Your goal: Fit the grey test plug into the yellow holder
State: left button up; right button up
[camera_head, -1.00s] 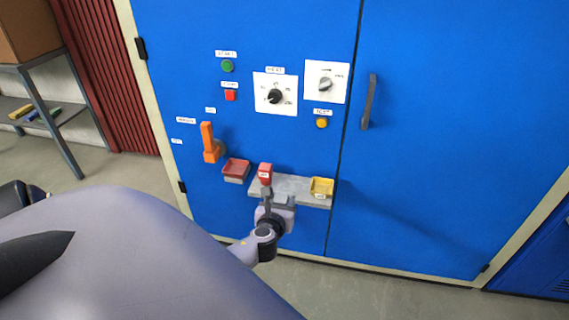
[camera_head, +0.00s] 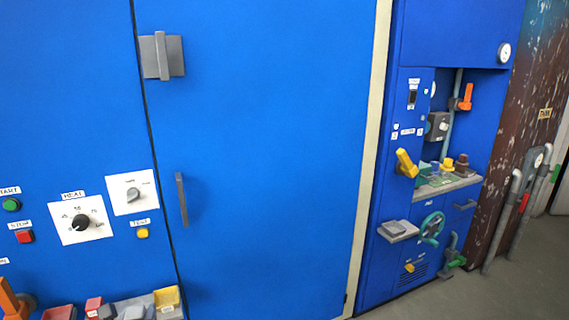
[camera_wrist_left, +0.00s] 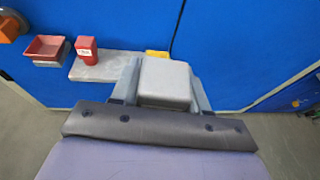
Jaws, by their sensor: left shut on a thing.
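The grey test plug (camera_wrist_left: 165,82) is a light grey block between the fingers of my left gripper (camera_wrist_left: 161,92) in the left wrist view. The gripper is shut on it. The yellow holder (camera_head: 167,298) is a small open tray at the right end of the grey shelf, low on the blue cabinet. In the wrist view only a yellow strip of the holder (camera_wrist_left: 157,54) shows beyond the plug, which hides the rest. In the head view my left gripper (camera_head: 121,312) is cut off at the bottom edge, left of the holder. My right gripper is not in view.
A red block (camera_wrist_left: 87,49) stands on the grey shelf (camera_wrist_left: 100,67), left of the plug. A red tray (camera_wrist_left: 46,48) is further left. The orange handle (camera_head: 12,298) sticks out from the cabinet. A second station with a yellow lever (camera_head: 405,164) is far right.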

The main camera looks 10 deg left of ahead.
pick_arm(q)
jog(key=s+d+r+m+t+h+p, duration=0.1)
jog(key=s+d+r+m+h, duration=0.2)
jog(key=d+r, duration=0.4)
jog(key=s+d+r+m+h, duration=0.25)
jog(key=s+d+r, duration=0.25)
jog(key=d, duration=0.3)
jog(key=shift+n+h, duration=0.25)
jog(key=shift+n, duration=0.1)
jog(key=shift+s+d+f, duration=0.1)
jog(key=shift+s+f, duration=0.25)
jog(key=shift+f, duration=0.3)
jog(key=shift+s+d+f, duration=0.1)
jog(key=shift+s+f, duration=0.2)
jog(key=shift+f, duration=0.3)
jog(key=shift+s+d+f, duration=0.1)
jog(key=shift+s+f, duration=0.25)
jog(key=shift+f, duration=0.3)
